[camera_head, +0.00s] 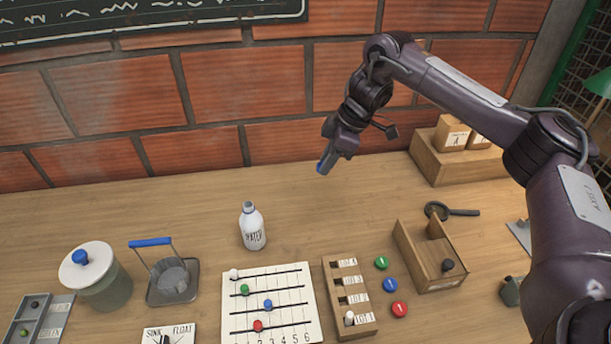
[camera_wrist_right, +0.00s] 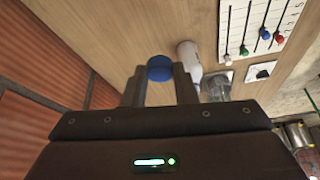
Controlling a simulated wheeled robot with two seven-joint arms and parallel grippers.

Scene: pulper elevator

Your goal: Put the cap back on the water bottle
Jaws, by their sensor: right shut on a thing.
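The white water bottle (camera_head: 252,228), marked WATER, stands upright on the table with its narrow neck bare. It also shows in the right wrist view (camera_wrist_right: 190,56), beyond the fingers. My right gripper (camera_head: 328,160) is raised above the table, to the right of and higher than the bottle. It is shut on a blue cap (camera_wrist_right: 160,67), seen between its fingertips in the right wrist view. The blue cap (camera_head: 324,163) also shows at the fingertips in the head view. Cap and bottle are apart. My left gripper is not in view.
A slider board (camera_head: 289,300), a slotted wooden block (camera_head: 362,308) and coloured buttons (camera_head: 389,285) lie in front. A lidded jar (camera_head: 107,291) and a blue-handled basket (camera_head: 176,266) stand left. A wooden box (camera_head: 412,262) is right. The table behind the bottle is clear.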

